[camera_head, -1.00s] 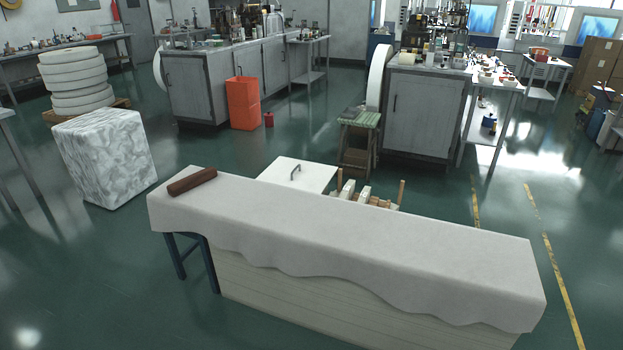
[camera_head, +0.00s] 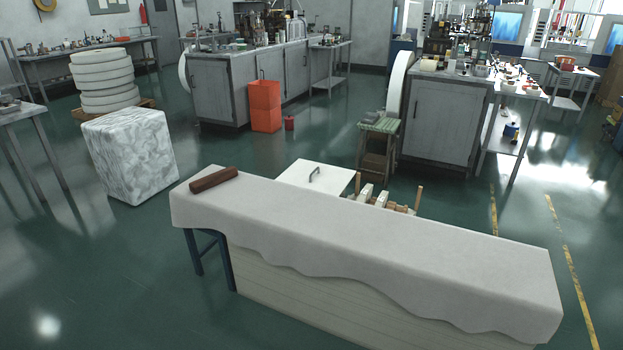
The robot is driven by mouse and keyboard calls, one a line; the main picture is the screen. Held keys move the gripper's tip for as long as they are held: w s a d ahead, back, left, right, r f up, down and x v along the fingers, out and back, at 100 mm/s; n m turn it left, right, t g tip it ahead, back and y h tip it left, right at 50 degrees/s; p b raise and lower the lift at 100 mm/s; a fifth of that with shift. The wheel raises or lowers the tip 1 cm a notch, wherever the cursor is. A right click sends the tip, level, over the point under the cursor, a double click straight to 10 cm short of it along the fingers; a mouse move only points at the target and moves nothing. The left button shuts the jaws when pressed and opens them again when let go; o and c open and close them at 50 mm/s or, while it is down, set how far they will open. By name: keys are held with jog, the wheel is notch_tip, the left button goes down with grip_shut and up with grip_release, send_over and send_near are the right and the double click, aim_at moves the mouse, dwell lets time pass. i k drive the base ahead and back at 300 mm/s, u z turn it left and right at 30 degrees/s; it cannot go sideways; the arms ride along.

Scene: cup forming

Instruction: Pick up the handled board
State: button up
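The handled board (camera_head: 300,182) is a flat white panel with a small grey metal handle (camera_head: 315,171) on its upper face. It lies behind the cloth-covered table, and the table hides its near edge. I cannot tell what supports it. My gripper is not in view.
A long table with a white cloth (camera_head: 380,245) spans the foreground, with a brown roller (camera_head: 214,180) at its left end. A wooden rack with white pieces (camera_head: 382,199) stands right of the board. A green-topped stool (camera_head: 379,140) and marbled block (camera_head: 130,155) are nearby. Floor is clear at left.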

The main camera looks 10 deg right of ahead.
aim_at(322, 178)
jog(key=i, duration=0.9)
jog(key=z, duration=0.1)
jog(key=k, duration=0.6)
jog(key=u, duration=0.15)
jog(key=i, duration=0.7)
jog(key=u, duration=0.8)
jog(key=i, duration=0.55)
jog(key=u, duration=0.2)
